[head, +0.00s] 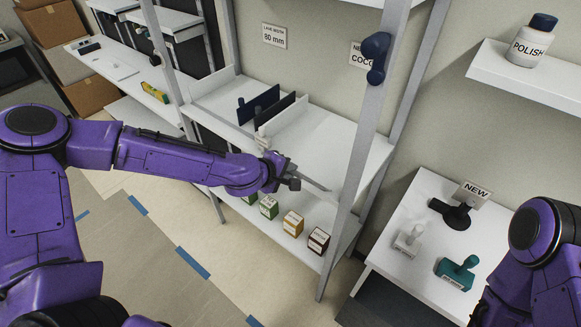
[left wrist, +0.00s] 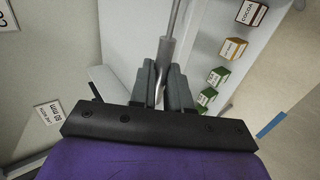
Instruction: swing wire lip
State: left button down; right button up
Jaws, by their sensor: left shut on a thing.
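My left gripper (head: 292,182) is at the front edge of the middle white shelf (head: 325,140). It is shut on a thin grey metal bar, which looks like the wire lip (head: 312,183). The bar runs to the right from the jaws along the shelf front. In the left wrist view the fingers (left wrist: 163,88) close around the bar (left wrist: 168,48), which extends up out of the picture. The fingers hide the gripped part, and the arm covers the shelf front to the left. My right gripper is out of view; only its purple arm shows at the right.
Two dark dividers (head: 258,104) stand on the middle shelf. Several small boxes, including a dark cocoa box (head: 318,241), line the shelf below. A grey upright (head: 362,150) stands right of the gripper. A white table (head: 400,262) holds a teal tool (head: 457,273).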

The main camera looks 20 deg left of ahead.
pick_arm(q)
jog(key=shift+f, duration=0.1)
jog(key=shift+s+a+f+b, duration=0.2)
jog(key=shift+s+f+b, duration=0.2)
jog(key=shift+s+f, duration=0.15)
jog(key=shift+f, duration=0.1)
jog(key=shift+s+a+f+b, duration=0.1)
jog(key=shift+s+f+b, duration=0.15)
jog(key=shift+f+b, duration=0.4)
jog(key=c, duration=1)
grip_release()
